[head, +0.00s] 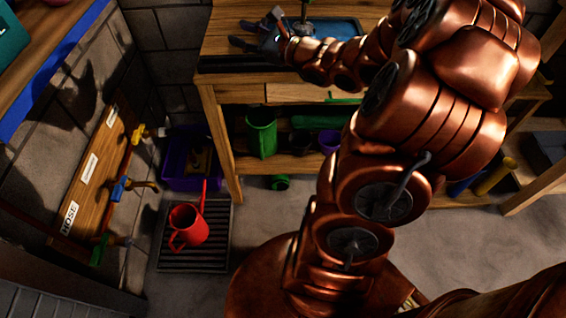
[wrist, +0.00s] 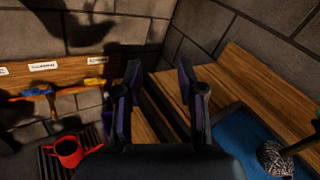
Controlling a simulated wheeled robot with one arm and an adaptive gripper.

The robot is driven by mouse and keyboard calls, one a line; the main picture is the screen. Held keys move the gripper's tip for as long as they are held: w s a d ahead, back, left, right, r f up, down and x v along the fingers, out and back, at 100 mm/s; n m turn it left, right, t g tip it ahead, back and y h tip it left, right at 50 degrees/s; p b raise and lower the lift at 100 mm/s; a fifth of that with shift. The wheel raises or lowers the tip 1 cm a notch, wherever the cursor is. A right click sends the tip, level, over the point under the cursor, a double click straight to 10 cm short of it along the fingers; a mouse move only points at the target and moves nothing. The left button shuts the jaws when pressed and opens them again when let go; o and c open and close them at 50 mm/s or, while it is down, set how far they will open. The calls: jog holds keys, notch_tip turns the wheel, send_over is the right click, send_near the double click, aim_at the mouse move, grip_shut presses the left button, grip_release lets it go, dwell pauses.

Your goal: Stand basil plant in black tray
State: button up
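My gripper (head: 259,30) is over the left end of the wooden workbench. In the wrist view its two dark fingers (wrist: 160,88) stand apart with nothing between them. A long black strip, apparently the black tray (head: 232,64), lies along the bench's left front; it also shows between and beyond the fingers in the wrist view (wrist: 166,108).
The blue tray (head: 345,28) is on the bench, right of my gripper. A green pitcher (head: 262,133) and a purple pot (head: 329,140) are on the lower shelf. A red watering can (head: 188,227) stands on a floor grate (head: 212,262). Brick walls bound the left and back.

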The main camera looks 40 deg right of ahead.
jog(key=s+a+n+g+y, duration=0.3)
jog(key=a+n+g, duration=0.15)
jog(key=a, duration=0.55)
jog(key=s+a+n+g+y, duration=0.35)
jog(key=a+n, duration=0.25)
jog(key=a, duration=0.5)
jog(key=s+a+f+n+g+h, duration=0.1)
jog(key=s+a+f+n+g, duration=0.25)
jog(key=s, duration=0.25)
jog(key=s+a+f+n+g, duration=0.2)
jog(key=s+a+n+g, duration=0.25)
jog(key=s, duration=0.25)
jog(key=s+d+f+n+g+h, duration=0.2)
jog(key=s+f+n+h, duration=0.1)
jog(key=s, duration=0.4)
jog(key=s+d+f+n+g+h, duration=0.2)
jog(key=s+n+h, duration=0.2)
jog(key=s, duration=0.2)
jog(key=s+d+n+h, duration=0.3)
jog(key=d+h, duration=0.1)
jog(key=d, duration=0.4)
jog(key=shift+d, duration=0.1)
notch_tip(320, 180, up, 16)
jog(key=w+t+p, duration=0.1)
jog(key=p, duration=1.3)
jog(key=shift+p, duration=0.35)
